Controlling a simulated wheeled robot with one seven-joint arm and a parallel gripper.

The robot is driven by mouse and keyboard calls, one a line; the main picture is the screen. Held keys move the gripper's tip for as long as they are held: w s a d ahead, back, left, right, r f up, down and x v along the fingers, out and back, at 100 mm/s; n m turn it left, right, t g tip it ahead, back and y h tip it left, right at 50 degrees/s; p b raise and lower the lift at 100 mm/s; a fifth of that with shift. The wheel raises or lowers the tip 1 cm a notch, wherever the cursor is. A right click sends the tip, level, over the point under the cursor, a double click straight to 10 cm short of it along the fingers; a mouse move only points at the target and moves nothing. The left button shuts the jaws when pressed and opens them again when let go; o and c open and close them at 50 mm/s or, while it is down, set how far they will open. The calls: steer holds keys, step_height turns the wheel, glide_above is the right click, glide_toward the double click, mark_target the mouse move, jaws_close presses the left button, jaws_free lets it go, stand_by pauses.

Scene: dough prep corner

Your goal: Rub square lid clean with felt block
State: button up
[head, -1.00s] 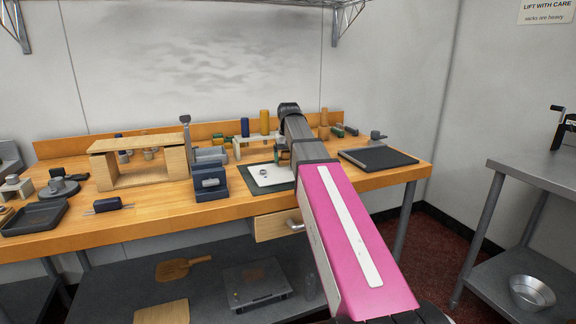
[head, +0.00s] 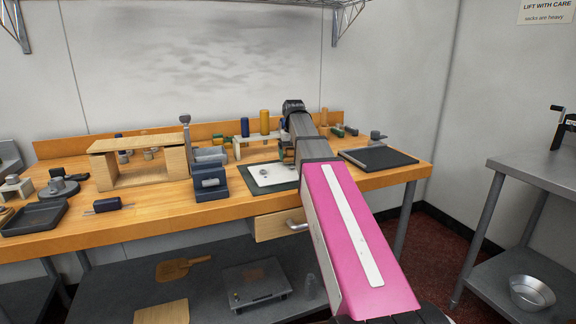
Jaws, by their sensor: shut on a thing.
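The square lid (head: 276,178) is a flat white plate with a small grey knob (head: 263,171). It lies on a dark green mat (head: 254,188) at the middle of the wooden bench. My gripper (head: 287,157) is over the lid's back right part, partly behind my own arm. It is shut on a small block, taken as the felt block, which is mostly hidden. I cannot tell whether the block touches the lid. My arm hides the lid's right part.
A dark blue box-like stand (head: 209,182) is close left of the mat. A wooden arch (head: 140,160) stands farther left. A pale rack with a blue and a yellow cylinder (head: 265,122) is behind. A dark tray (head: 378,159) lies to the right.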

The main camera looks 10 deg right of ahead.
steer(key=shift+r, duration=0.25)
steer(key=shift+r, duration=3.45)
